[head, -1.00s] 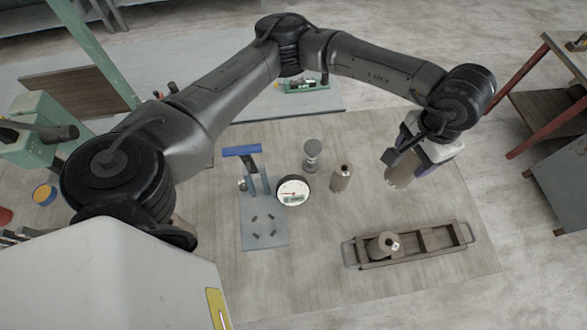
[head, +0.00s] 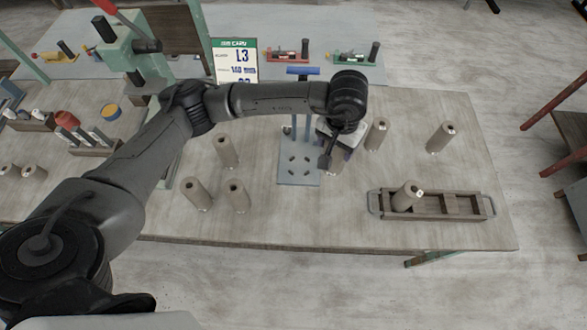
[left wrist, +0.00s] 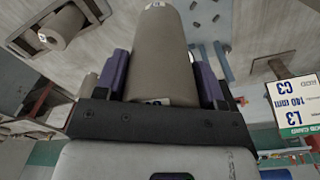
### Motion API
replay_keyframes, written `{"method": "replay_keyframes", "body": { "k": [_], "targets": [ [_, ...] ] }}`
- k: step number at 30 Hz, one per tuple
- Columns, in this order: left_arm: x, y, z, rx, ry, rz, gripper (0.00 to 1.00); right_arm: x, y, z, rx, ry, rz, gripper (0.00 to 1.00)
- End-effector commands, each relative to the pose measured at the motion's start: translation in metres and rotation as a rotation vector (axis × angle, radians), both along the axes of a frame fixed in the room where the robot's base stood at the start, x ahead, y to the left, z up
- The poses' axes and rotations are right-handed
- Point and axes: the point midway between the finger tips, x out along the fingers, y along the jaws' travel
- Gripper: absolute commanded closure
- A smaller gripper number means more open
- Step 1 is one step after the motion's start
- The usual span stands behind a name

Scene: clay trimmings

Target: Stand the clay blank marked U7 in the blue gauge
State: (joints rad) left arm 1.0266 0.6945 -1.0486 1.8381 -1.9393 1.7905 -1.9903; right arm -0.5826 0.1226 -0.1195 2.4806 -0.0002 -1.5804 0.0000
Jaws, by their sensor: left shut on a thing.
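My left gripper (head: 335,156) is shut on a grey-brown clay blank (head: 333,167), just right of the blue gauge. The blank also shows in the left wrist view (left wrist: 160,50), between the purple fingers (left wrist: 163,78); its small labels are not legible, so I cannot confirm U7. The plate shows at upper right in the left wrist view (left wrist: 222,62). My right gripper is out of view.
A wooden tray (head: 482,207) at right holds one blank (head: 406,195). Two blanks (head: 377,133) (head: 440,137) stand right of my gripper; three more (head: 227,150) stand left of the gauge. A card (head: 236,60) reading L3 stands behind.

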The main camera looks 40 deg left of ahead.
Motion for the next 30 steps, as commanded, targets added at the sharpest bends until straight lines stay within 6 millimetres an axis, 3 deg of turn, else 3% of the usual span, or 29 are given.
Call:
{"method": "replay_keyframes", "body": {
  "k": [1,3,9,14,24,30],
  "targets": [
    [0.000,0.001,-0.020,-0.003,0.007,0.028,0.80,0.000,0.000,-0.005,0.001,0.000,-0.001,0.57],
    [0.001,0.003,-0.039,-0.001,0.007,0.062,0.80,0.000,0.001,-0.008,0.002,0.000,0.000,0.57],
    [-0.001,0.010,-0.077,0.010,0.013,0.134,0.80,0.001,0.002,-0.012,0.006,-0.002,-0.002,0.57],
    [0.001,0.025,-0.095,0.016,0.018,0.158,0.80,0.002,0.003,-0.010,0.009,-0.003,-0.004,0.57],
    [0.013,0.089,-0.134,0.017,0.018,0.162,0.80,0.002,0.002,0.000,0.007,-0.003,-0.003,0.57],
    [0.020,0.115,-0.150,0.015,0.015,0.160,0.80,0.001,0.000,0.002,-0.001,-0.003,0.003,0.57]
  ]
}}
